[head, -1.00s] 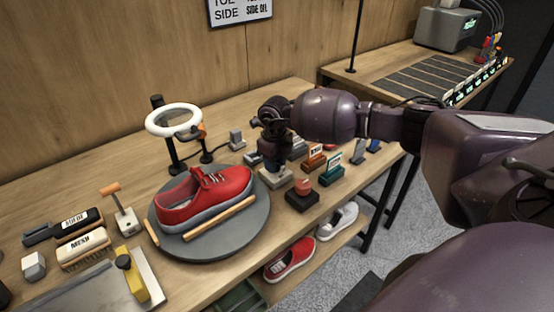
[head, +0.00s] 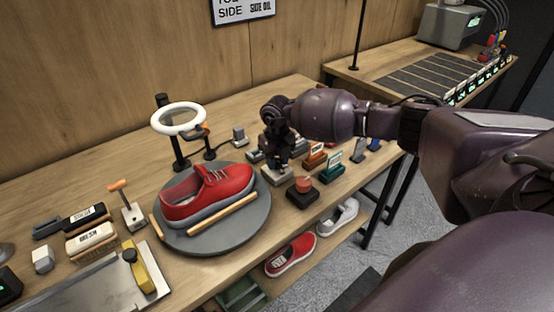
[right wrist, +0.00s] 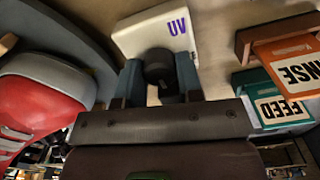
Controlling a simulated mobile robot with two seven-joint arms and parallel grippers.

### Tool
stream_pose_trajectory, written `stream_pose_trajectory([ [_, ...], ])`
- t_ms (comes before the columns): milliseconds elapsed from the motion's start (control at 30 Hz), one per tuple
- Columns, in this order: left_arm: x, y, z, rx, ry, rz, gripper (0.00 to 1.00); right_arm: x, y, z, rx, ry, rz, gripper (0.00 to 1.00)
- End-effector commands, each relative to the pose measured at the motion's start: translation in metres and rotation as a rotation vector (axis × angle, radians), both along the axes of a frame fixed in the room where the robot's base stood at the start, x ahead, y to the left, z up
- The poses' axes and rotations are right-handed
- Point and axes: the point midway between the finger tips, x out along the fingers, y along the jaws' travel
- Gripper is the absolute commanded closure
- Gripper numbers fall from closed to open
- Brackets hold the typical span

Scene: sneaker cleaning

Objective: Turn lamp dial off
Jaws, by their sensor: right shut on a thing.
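The dial (right wrist: 160,68) is a dark round knob on a pale box marked UV (right wrist: 150,30). My right gripper (right wrist: 160,84) is shut on the dial, with one finger on each side of it. In the head view my right gripper (head: 280,163) reaches down onto the pale box (head: 275,177) and hides most of the dial. The ring lamp (head: 178,119) stands at the back on a black post, its ring white. I cannot tell from its look alone whether it is lit. My left gripper is not in view.
A red sneaker (head: 212,192) sits on a grey round turntable (head: 245,226) left of my right gripper. A black block with a red button (head: 303,185) and labelled orange and teal holders (head: 332,167) stand close on the right. Brushes (head: 90,242) lie at the left.

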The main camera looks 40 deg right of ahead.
Motion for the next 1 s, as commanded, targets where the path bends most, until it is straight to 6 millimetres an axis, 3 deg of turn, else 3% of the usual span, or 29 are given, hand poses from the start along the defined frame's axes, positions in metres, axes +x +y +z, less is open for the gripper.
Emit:
stream_pose_trajectory([
  [100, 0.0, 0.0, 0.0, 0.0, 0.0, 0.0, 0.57, 0.0, 0.0, 0.0, 0.0, -0.001, -0.001, 0.9],
  [133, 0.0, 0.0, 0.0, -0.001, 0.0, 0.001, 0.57, 0.0, 0.0, 0.0, 0.0, -0.001, -0.001, 0.62],
  [267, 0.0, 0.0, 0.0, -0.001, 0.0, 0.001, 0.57, 0.0, 0.0, 0.0, 0.0, -0.001, -0.001, 0.42],
  [667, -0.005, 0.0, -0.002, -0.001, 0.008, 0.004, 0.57, 0.001, 0.0, 0.008, 0.0, -0.003, 0.0, 0.41],
  [1000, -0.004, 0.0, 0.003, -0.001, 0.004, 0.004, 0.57, 0.001, -0.001, 0.065, -0.001, -0.005, 0.001, 0.41],
])
